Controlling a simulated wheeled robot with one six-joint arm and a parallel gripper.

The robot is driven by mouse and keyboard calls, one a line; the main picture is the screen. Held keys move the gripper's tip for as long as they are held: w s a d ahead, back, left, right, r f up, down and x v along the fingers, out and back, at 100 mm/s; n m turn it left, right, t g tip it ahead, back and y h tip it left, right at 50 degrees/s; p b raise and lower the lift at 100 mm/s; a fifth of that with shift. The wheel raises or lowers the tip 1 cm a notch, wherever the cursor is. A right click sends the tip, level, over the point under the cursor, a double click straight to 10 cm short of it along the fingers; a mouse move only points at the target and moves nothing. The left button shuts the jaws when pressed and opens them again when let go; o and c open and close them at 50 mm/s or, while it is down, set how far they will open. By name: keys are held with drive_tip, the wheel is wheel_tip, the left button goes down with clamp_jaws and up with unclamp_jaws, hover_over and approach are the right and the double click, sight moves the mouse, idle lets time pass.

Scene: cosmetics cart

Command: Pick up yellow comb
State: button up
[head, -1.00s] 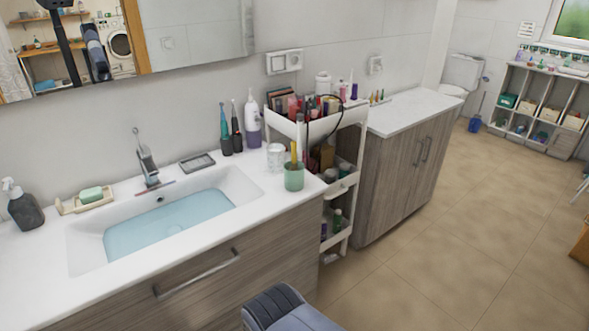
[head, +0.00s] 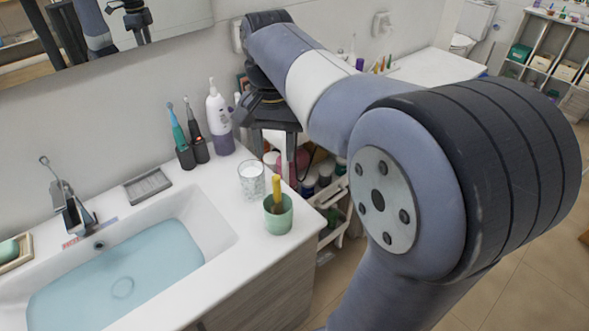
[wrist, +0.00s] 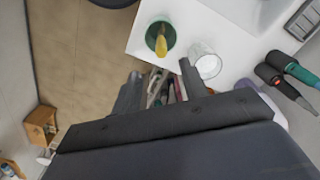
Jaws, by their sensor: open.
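The yellow comb (head: 276,190) stands upright in a green cup (head: 279,222) near the right front corner of the sink counter. In the wrist view the comb (wrist: 161,45) shows from above inside the cup (wrist: 152,28), beyond my gripper's fingertips. My gripper (head: 269,150) is open and points down near the cosmetics cart, behind the cup and apart from it. In the wrist view my gripper's two fingers (wrist: 156,82) are spread, with cart items visible between them. My arm hides much of the cart.
A clear glass (head: 251,180) stands close behind the cup. Two electric toothbrushes (head: 190,140) and a purple-and-white pump bottle (head: 218,120) stand farther back. The water-filled sink (head: 120,275) is to the left. The counter edge lies just in front of the cup.

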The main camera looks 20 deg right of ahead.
sight(276, 176)
drive_tip(key=shift+w+d+f, duration=0.15)
drive_tip(key=shift+w+f, duration=0.05)
drive_tip(key=shift+w, duration=0.1)
drive_tip(key=f, duration=1)
drive_tip(key=shift+s+a, duration=0.15)
drive_tip(key=shift+a, duration=0.05)
clamp_jaws()
